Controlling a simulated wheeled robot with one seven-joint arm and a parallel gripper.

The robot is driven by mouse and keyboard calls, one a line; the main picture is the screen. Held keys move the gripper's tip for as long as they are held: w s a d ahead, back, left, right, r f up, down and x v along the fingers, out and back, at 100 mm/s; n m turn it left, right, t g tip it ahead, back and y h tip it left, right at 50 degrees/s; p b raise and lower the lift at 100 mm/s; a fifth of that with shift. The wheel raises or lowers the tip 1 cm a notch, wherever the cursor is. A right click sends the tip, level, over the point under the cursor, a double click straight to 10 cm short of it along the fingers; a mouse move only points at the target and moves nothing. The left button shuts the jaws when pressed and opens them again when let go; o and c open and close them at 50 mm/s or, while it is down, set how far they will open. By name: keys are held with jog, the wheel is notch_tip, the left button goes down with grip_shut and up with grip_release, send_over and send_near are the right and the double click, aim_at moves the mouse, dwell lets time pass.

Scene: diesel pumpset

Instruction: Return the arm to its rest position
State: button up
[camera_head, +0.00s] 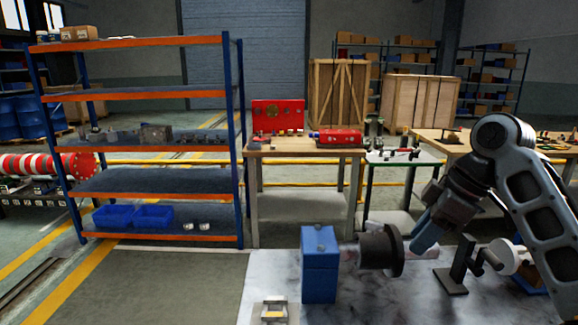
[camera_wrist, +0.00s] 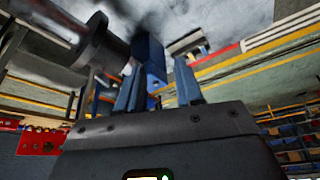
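My arm (camera_head: 538,205) enters from the right in the head view, bent at the elbow, with its forearm reaching down and left. My gripper (camera_head: 426,240) hangs over the right part of the grey-white bench, near a dark round flange. In the wrist view my gripper (camera_wrist: 158,75) shows two blue fingers standing apart with a gap between them. No held object can be made out there. In the head view its fingertips overlap the bench parts, so I cannot tell the exact clearance.
A blue block (camera_head: 320,264) with a shaft and dark flange (camera_head: 381,250) stands left of my gripper. A black stand (camera_head: 453,271) is to its right. A small metal piece (camera_head: 274,310) lies at the bench's front left. Blue-orange shelves (camera_head: 150,193) stand farther left.

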jog(key=a+f+m+t+y, duration=0.2)
jog(key=a+f, duration=0.5)
jog(key=f, duration=0.2)
jog(key=s+a+f+m+t, duration=0.2)
jog(key=s+f, duration=0.2)
jog(key=s+a+f+m+t, duration=0.1)
jog(key=s+a+f+m, duration=0.1)
jog(key=s+f, duration=0.3)
jog(key=s+a+f+m+t, duration=0.2)
jog(key=s+f+m, duration=0.1)
jog(key=s+f, duration=0.1)
jog(key=shift+s+a+f+m+t, duration=0.3)
jog(key=shift+s+a, duration=0.05)
jog(key=shift+s, duration=0.35)
jog(key=s+d+m+t+h, duration=0.2)
jog(key=s+d+h, duration=0.1)
jog(key=s, duration=0.7)
jog(key=s+d+m+t+h, duration=0.1)
jog(key=s+d+m+h, duration=0.15)
jog(key=s, duration=0.75)
jog(key=s+d+r+n+t+b, duration=0.1)
jog(key=s+d+r, duration=0.4)
jog(key=s+r, duration=0.5)
jog(key=s+t, duration=0.1)
jog(key=s, duration=0.2)
jog(key=shift+s+r, duration=0.35)
jog(key=shift+r, duration=0.05)
